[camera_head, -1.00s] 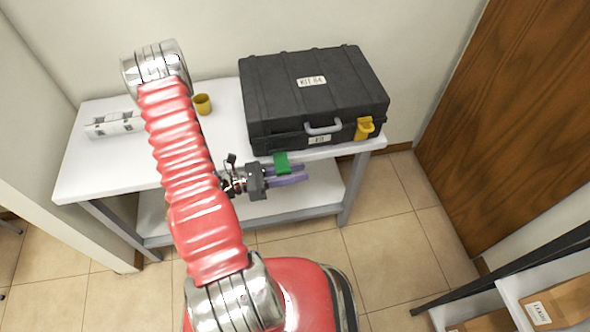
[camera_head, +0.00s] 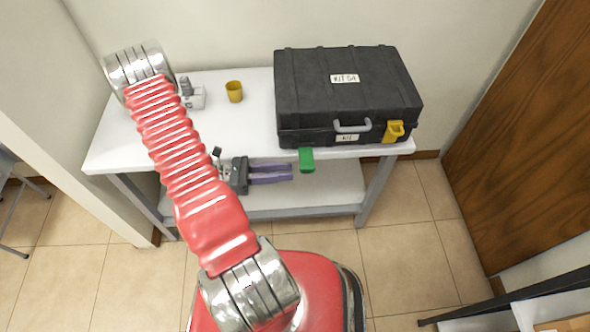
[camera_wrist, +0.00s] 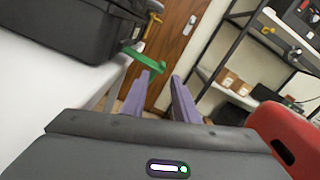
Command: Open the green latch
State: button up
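The black case (camera_head: 340,90) lies lid shut on the white table. Its green latch (camera_head: 306,160) sticks out from the front face, left of the handle, past the table edge. In the wrist view the green latch (camera_wrist: 147,60) is a flat strip standing out from the case (camera_wrist: 65,25). The yellow latch (camera_head: 394,131) sits at the front right of the case.
The table (camera_head: 120,140) has a lower shelf beneath my gripper. A yellow cup (camera_head: 234,91) and a small grey device (camera_head: 192,97) stand left of the case. A wooden door (camera_head: 515,150) is at the right, with a shelf rack (camera_wrist: 235,60) nearby. The floor ahead is open.

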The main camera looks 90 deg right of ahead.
jog(key=shift+w+a, duration=0.2)
jog(key=shift+w, duration=1.05)
jog(key=shift+f, duration=0.1)
